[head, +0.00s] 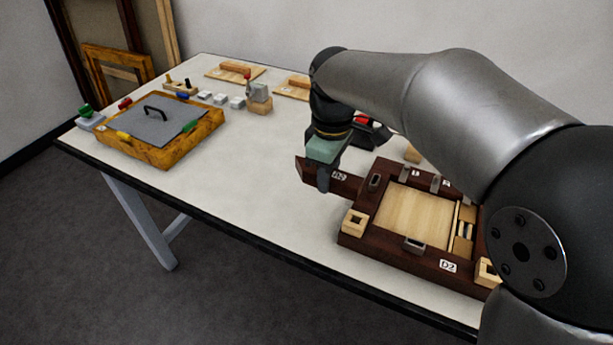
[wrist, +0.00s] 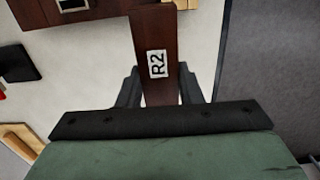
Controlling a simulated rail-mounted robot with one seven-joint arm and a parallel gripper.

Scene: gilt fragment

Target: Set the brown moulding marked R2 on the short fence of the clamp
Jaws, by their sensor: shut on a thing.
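The dark brown moulding (head: 350,184) is held above the table, just left of the clamp (head: 392,257). Its white R2 label shows in the wrist view (wrist: 157,64). My gripper (head: 323,182) is shut on the moulding, with one finger on each side of it near the label. The clamp is a dark brown rectangular frame around a pale wood panel, with pale corner blocks, small metal pieces and a D2 label. I cannot tell which side is the short fence. My arm hides the clamp's right end. Part of a dark brown piece shows at upper left in the wrist view.
A yellow-brown box with a grey handled lid (head: 160,126) stands at the left. Several small grey blocks and pale wooden boards (head: 235,72) lie toward the back. The table between box and clamp is clear. The table's front edge runs close to the clamp.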

